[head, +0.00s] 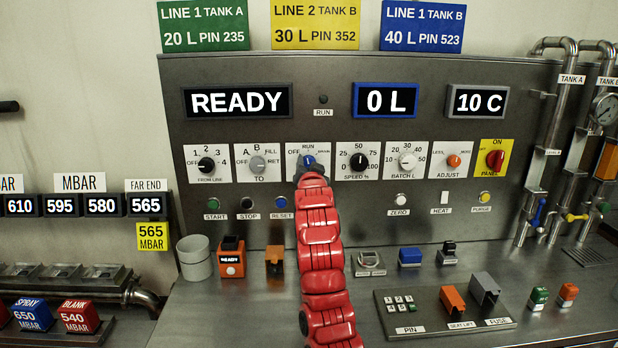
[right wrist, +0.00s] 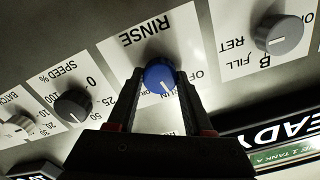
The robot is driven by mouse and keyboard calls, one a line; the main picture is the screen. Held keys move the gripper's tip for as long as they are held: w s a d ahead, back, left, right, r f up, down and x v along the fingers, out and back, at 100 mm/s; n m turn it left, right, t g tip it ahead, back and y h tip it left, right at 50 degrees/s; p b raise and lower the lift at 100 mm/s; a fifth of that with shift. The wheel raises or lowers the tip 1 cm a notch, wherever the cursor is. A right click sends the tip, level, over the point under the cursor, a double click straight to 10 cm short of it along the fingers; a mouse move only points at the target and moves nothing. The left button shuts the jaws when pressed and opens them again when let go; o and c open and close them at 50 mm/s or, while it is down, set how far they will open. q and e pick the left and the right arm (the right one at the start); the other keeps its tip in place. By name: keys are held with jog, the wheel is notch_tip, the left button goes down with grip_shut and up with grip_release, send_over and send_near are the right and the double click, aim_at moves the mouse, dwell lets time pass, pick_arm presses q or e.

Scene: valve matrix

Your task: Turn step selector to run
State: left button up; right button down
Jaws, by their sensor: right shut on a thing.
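The step selector is a blue knob (head: 309,160) on a white plate marked OFF, RUN and DRAIN in the head view. In the right wrist view, the blue knob (right wrist: 160,74) shows upside down, with RINSE on its plate. Its white mark points toward the lower edge there, near the partly hidden RUN label; the exact setting is hard to tell. My right gripper (head: 309,171) reaches up to the knob, and its dark fingers (right wrist: 158,90) are shut on it, one on each side. My left gripper is not in view.
The TO knob (head: 257,163) and SPEED knob (head: 358,162) sit close on either side. The display (head: 237,102) above reads READY. START, STOP and RESET buttons (head: 281,203) are below. An orange block (head: 275,260) stands on the bench beside my red arm.

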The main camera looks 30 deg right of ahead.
jog(key=shift+f+m+b, duration=0.1)
jog(key=shift+m+b, duration=0.6)
jog(key=shift+m, duration=0.4)
jog(key=shift+c, duration=1.5)
grip_release()
jog(key=b+v, duration=0.2)
jog(key=v, duration=1.5)
jog(key=shift+s, duration=0.2)
